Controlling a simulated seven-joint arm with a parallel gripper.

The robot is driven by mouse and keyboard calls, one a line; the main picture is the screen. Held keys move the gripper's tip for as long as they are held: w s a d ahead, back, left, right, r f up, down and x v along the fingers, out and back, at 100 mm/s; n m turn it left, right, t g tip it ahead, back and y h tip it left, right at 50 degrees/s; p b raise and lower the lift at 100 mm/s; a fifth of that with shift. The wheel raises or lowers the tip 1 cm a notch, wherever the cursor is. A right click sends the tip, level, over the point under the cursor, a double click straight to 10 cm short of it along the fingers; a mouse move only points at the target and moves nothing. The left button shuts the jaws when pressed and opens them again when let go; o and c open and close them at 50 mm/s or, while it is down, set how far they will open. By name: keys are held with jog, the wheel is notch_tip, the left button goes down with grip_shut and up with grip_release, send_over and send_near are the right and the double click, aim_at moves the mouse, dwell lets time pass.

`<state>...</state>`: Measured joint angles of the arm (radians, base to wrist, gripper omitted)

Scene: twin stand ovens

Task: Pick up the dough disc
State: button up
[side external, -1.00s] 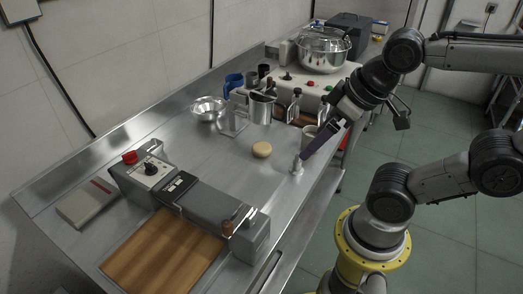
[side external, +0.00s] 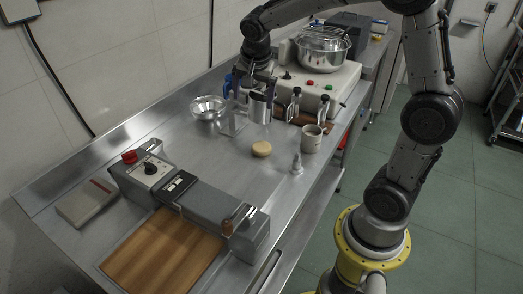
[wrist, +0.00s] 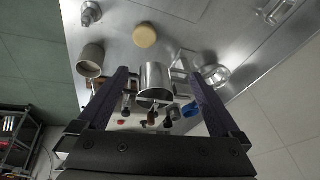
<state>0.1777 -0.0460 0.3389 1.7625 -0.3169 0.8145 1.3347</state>
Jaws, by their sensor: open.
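The dough disc (side external: 261,149) is a small round tan piece lying flat on the bare steel worktop (side external: 205,150). In the wrist view the dough disc (wrist: 145,35) lies near the top, beyond my fingertips and fully visible. My gripper (wrist: 161,80) is open, with its two dark purple fingers spread apart and nothing held between them. In the side view my gripper end is at the top centre, over the back of the worktop near the metal pitcher, apart from the disc; its fingers are hard to make out there.
A metal pitcher (side external: 258,108), a cup (side external: 311,139) and a small pale nozzle-shaped piece (side external: 297,164) stand around the disc. A steel bowl (side external: 208,107) is to the left. A grey machine with a wooden board (side external: 165,252) fills the front. Worktop left of the disc is clear.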

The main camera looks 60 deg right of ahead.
jog(key=g, duration=0.2)
send_near(262, 147)
jog(key=shift+d+f+m, duration=0.15)
jog(key=shift+f, duration=0.35)
jog(key=shift+d+f+m, duration=0.15)
jog(key=shift+d+f, duration=0.05)
jog(key=shift+f, duration=0.3)
jog(key=shift+x, duration=2.9)
jog(key=shift+w, duration=0.15)
jog(key=c, duration=1.2)
